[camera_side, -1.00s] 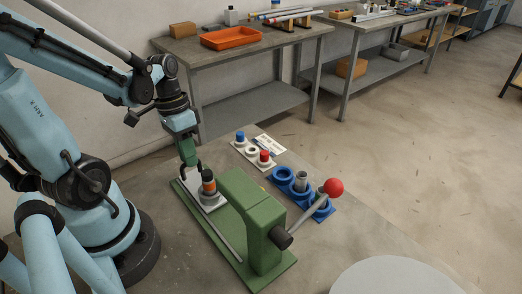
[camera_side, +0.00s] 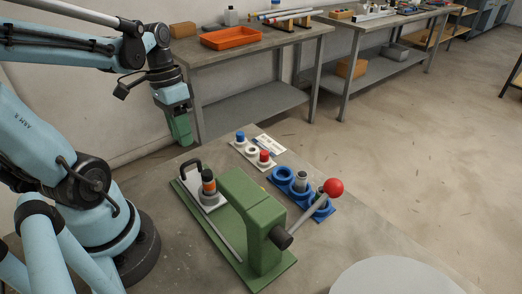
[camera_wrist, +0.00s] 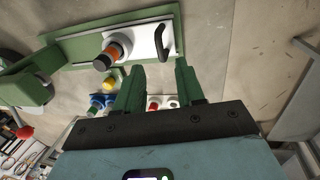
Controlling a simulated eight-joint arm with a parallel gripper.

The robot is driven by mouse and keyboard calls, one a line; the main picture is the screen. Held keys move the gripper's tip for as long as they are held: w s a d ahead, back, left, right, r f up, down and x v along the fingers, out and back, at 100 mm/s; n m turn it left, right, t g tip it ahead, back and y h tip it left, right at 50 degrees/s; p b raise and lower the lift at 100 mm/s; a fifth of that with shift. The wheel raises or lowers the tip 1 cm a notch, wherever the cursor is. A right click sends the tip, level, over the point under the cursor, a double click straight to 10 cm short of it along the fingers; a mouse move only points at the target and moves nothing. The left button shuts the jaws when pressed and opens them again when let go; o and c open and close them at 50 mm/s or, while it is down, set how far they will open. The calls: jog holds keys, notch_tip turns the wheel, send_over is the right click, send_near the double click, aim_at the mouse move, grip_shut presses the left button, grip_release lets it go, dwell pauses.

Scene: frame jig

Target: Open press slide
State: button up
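The green press (camera_side: 250,215) stands on a long green base on the near bench. Its slide is a white plate (camera_side: 214,205) with a black bar handle (camera_side: 188,168). The slide sits at the handle end of the base, out from under the press body. An upright black and orange cylinder (camera_side: 209,184) stands on the plate. The plate (camera_wrist: 140,45) and handle (camera_wrist: 163,43) also show in the wrist view. My gripper (camera_side: 183,142) hangs above and left of the handle, apart from it. Its two fingers (camera_wrist: 158,68) are spread with nothing between them.
The press lever ends in a red ball (camera_side: 333,187). Blue ring holders (camera_side: 290,182) and a white plate with blue and red capped parts (camera_side: 247,153) lie beyond the press. A back bench carries an orange tray (camera_side: 231,38). A round grey surface (camera_side: 400,277) is at front right.

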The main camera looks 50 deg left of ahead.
notch_tip(320, 180, up, 6)
jog(key=a, duration=0.1)
jog(key=shift+a, duration=0.1)
dwell(0.4)
jog(key=w+d+f+t+y, duration=0.2)
jog(key=w+d+t, duration=0.5)
jog(key=d, duration=0.4)
jog(key=shift+w+d+f, duration=0.25)
jog(key=shift+w+f, duration=0.25)
jog(key=shift+f, duration=0.3)
